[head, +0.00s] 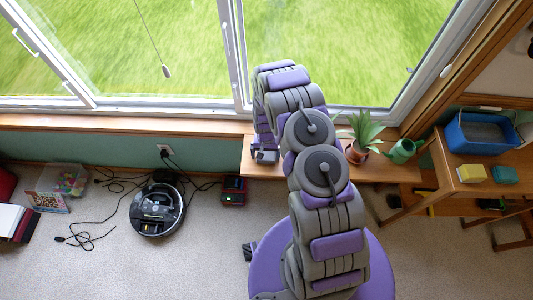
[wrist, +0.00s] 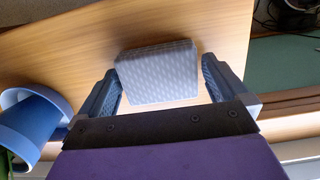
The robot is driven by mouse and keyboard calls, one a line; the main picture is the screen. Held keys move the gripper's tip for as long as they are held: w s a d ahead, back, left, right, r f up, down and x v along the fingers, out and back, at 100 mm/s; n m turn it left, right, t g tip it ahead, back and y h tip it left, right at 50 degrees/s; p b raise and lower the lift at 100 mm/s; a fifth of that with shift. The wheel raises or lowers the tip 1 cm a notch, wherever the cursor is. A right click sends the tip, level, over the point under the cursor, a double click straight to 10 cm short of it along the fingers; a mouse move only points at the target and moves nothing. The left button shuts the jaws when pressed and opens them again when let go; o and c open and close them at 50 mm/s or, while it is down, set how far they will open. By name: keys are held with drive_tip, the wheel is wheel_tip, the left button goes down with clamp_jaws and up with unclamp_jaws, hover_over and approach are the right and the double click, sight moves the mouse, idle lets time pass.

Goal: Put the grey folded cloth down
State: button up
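The grey folded cloth (wrist: 158,72) has a light pattern and lies over the wooden shelf top in the wrist view. It sits between the two fingers of my gripper (wrist: 160,80). The fingers stand wide apart, with a thin strip of wood showing between the cloth and the right finger. The left finger is very near or touching the cloth's left edge. In the head view my gripper (head: 265,156) is low over the left end of the wooden shelf (head: 248,170) below the window. The cloth cannot be made out there.
A blue round container (wrist: 32,118) stands left of my gripper in the wrist view. In the head view, a potted plant (head: 361,135) and a green watering can (head: 402,151) stand right of my arm. A robot vacuum (head: 157,208) and cables are on the floor.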

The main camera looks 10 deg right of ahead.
drive_tip(key=shift+a+r, duration=0.15)
drive_tip(key=shift+a, duration=0.2)
drive_tip(key=shift+w+r, duration=0.1)
drive_tip(key=shift+r, duration=0.25)
wheel_tip(320, 180, up, 25)
drive_tip(key=s+d+p, duration=0.1)
drive_tip(key=s+p, duration=0.1)
drive_tip(key=p, duration=0.1)
drive_tip(key=s+r+n, duration=0.2)
drive_tip(key=s+r, duration=0.6)
drive_tip(key=r, duration=0.5)
drive_tip(key=s+r, duration=0.6)
drive_tip(key=s, duration=0.6)
drive_tip(key=s+r+n, duration=0.1)
drive_tip(key=s+r, duration=0.5)
drive_tip(key=s, duration=0.6)
drive_tip(key=shift+s+a+r+n, duration=0.25)
drive_tip(key=shift+a+r+n, duration=0.05)
drive_tip(key=shift+a+r, duration=0.1)
drive_tip(key=shift+c, duration=0.4)
